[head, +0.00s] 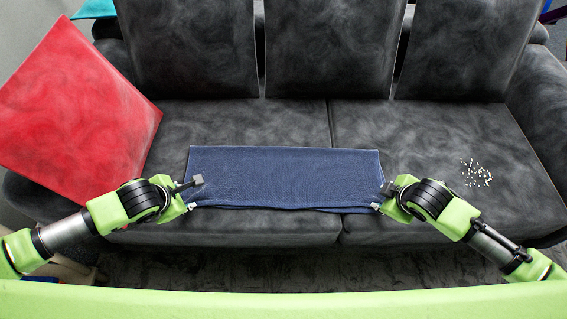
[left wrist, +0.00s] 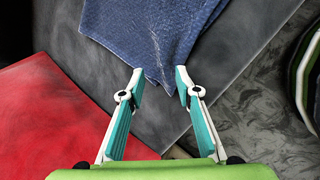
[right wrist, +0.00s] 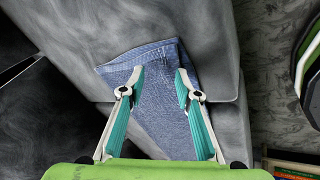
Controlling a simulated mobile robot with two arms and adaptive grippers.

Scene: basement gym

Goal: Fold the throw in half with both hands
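The throw (head: 285,175) is dark blue and lies as a wide, flat strip across the front of the sofa seat. Layered edges show along its front side, so it looks doubled over. My left gripper (head: 194,194) is at its front left corner; in the left wrist view the fingers (left wrist: 159,74) are apart, with the throw's corner (left wrist: 155,40) at and between the tips. My right gripper (head: 381,197) is at the front right corner; in the right wrist view its fingers (right wrist: 160,72) are apart over the throw's end (right wrist: 162,100). Neither gripper visibly pinches the cloth.
The dark grey sofa (head: 240,120) has tall back cushions and a seam between two seat cushions. A red cushion (head: 75,115) leans at the left, near my left arm. Small white bits (head: 476,173) lie scattered on the right seat. The seat behind the throw is clear.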

